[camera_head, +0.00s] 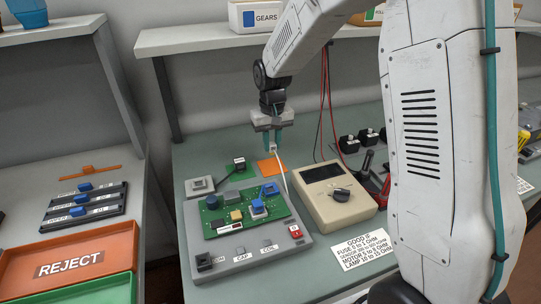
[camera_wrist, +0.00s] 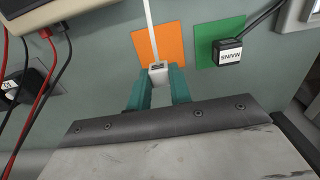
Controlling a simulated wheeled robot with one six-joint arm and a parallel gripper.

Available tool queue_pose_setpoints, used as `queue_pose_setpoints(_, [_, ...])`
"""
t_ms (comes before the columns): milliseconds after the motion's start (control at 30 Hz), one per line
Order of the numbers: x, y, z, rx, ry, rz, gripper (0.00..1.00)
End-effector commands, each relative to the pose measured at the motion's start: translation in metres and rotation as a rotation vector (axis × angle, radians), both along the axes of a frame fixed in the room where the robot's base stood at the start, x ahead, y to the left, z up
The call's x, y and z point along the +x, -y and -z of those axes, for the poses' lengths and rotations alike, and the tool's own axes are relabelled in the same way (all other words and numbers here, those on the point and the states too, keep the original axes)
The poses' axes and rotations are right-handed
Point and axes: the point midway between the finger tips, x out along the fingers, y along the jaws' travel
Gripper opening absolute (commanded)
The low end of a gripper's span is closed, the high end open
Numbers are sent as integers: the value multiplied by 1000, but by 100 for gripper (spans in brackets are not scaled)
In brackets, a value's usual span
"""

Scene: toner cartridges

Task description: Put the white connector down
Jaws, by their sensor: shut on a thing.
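My gripper (camera_head: 271,146) is shut on the white connector (camera_head: 273,150), which hangs between the teal fingertips above the bench. In the wrist view the white connector (camera_wrist: 158,70) sits between the fingertips (camera_wrist: 158,86), with its white cable running away toward the top. An orange square (camera_wrist: 158,43) lies on the bench just beyond the connector in that view; it also shows in the head view (camera_head: 267,169). I cannot tell how high the connector is above the bench.
A black plug marked MAINS (camera_wrist: 229,52) rests on a green square (camera_wrist: 207,50). A green circuit board (camera_head: 240,212) sits on a grey fixture (camera_head: 195,243) in front. A beige meter (camera_head: 335,194) stands at right, with red and black leads (camera_wrist: 38,75) nearby. A shelf (camera_head: 200,41) runs behind.

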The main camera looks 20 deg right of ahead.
Motion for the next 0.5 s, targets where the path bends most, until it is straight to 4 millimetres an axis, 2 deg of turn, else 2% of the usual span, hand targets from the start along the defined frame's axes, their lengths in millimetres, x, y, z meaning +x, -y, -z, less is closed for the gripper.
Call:
queue_pose_setpoints(233, [0, -1, 22, 0, -1, -1, 0])
queue_pose_setpoints(400, [0, -2, 46, 0, -2, -3, 0])
queue_pose_setpoints(500, [0, -3, 49, 0, 1, -3, 0])
